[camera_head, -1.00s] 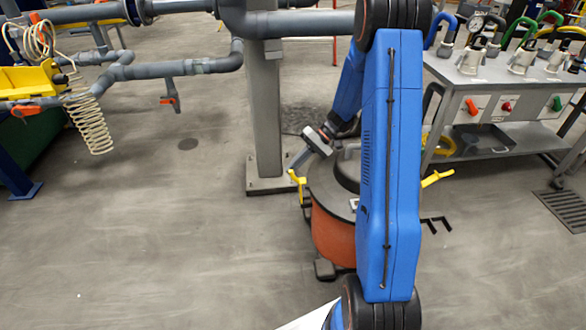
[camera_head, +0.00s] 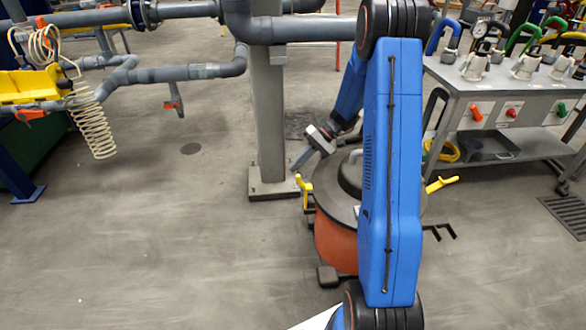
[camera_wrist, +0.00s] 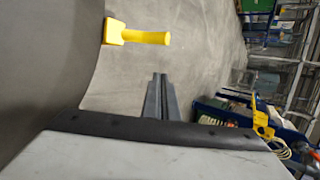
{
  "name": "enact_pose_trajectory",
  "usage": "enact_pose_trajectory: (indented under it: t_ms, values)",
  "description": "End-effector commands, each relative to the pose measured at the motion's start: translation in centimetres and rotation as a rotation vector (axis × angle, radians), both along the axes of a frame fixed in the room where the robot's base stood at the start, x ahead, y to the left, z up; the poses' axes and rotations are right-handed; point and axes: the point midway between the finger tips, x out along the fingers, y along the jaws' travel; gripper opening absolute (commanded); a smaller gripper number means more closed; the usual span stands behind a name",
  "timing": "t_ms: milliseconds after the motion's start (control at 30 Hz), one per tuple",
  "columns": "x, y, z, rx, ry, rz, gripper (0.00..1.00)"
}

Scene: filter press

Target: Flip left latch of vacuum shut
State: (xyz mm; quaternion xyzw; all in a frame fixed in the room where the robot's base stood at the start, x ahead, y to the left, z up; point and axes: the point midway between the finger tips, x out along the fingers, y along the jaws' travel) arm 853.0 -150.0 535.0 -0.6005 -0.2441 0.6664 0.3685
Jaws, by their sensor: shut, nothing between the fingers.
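The vacuum (camera_head: 336,243) is an orange drum with a dark grey lid, partly hidden behind my blue arm. In the wrist view the yellow latch (camera_wrist: 143,37) juts out from the grey rounded edge of the vacuum (camera_wrist: 45,50). My gripper (camera_head: 295,167) is just above and left of the left latch, pointing down-left. In the wrist view the fingers of my gripper (camera_wrist: 158,78) are together and empty, with a visible gap to the latch.
The vacuum's yellow right latch (camera_head: 441,184) sticks out on the other side. A grey post (camera_head: 268,120) stands behind the gripper, with grey pipes (camera_head: 190,72) at upper left. A metal cart (camera_head: 510,110) with hose fittings is at right. The floor left of the vacuum is clear.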

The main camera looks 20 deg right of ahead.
Motion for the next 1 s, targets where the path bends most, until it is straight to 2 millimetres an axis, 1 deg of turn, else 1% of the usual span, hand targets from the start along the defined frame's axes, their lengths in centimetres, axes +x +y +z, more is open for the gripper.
enact_pose_trajectory:
  t_ms: [33, 200, 300, 433, 600, 1000]
  values:
    - [0.0, -0.9, 0.2, -0.001, -0.001, -0.003, 0.00]
    - [-0.1, -3.8, 0.8, 0.000, 0.000, -0.002, 0.00]
    - [-0.3, -5.4, 1.1, 0.000, 0.000, -0.001, 0.00]
    - [-0.3, -6.7, 1.4, 0.000, 0.000, 0.000, 0.00]
    - [-0.4, -7.5, 1.6, 0.000, 0.001, 0.001, 0.00]
    - [-0.4, -7.5, 1.6, 0.000, 0.001, 0.001, 0.00]
